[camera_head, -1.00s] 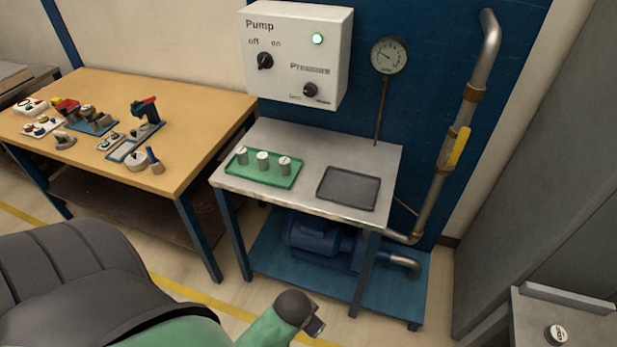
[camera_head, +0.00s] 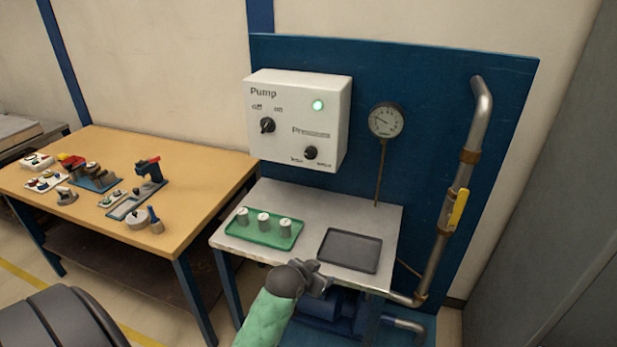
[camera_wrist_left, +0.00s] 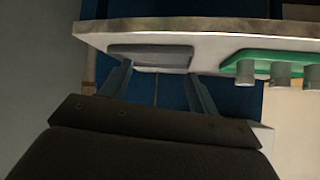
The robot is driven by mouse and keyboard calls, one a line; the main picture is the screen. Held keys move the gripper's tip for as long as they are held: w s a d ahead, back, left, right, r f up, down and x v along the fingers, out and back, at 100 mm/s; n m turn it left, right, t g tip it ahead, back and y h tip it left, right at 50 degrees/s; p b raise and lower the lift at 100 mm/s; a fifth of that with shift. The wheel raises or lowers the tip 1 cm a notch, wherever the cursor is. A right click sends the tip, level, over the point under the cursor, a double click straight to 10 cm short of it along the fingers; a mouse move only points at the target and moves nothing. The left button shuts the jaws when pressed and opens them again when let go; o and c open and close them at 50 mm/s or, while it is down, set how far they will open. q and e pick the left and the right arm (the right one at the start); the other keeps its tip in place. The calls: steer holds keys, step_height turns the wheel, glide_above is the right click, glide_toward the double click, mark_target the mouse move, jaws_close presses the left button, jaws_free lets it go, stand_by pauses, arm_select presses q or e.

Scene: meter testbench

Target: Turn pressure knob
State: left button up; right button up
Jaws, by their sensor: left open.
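The pressure knob (camera_head: 310,153) is a small black knob at the lower right of the white pump control box (camera_head: 299,110) in the head view. My left gripper (camera_head: 322,278) is at the front edge of the metal table, well below the box and touching neither knob. Its two fingers stand apart and empty in the left wrist view (camera_wrist_left: 157,85). My right gripper is out of view.
The metal table (camera_head: 312,226) holds a green tray (camera_head: 262,239) with three grey cylinders and an empty dark tray (camera_head: 350,265). A round gauge (camera_head: 386,120) and a pipe with a yellow lever (camera_head: 458,209) are on the blue panel. A wooden workbench (camera_head: 190,207) stands left.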

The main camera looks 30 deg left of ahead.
arm_select(q)
steer(key=w+a+r+n+t+y, duration=0.2)
steer(key=w+a+r+t, duration=0.3)
steer(key=w+a+r, duration=0.75)
steer(key=n+t+y, duration=0.2)
glide_toward(309, 156)
steer(key=d+x, duration=0.1)
steer(key=x, duration=0.1)
steer(key=p+x, duration=0.1)
steer(key=x, duration=0.2)
steer(key=a+p+x, duration=0.1)
steer(key=x, duration=0.2)
steer(key=shift+s+r+p, duration=0.1)
steer(key=shift+s+p, duration=0.05)
steer(key=shift+p, duration=0.25)
steer(key=shift+x, duration=0.8)
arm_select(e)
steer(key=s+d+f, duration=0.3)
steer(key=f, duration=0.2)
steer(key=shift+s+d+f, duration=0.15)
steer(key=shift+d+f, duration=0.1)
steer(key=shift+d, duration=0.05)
arm_select(q)
steer(key=shift+d, duration=0.1)
steer(key=shift+c, duration=0.2)
steer(key=shift+m, duration=0.3)
steer(key=c, duration=0.9)
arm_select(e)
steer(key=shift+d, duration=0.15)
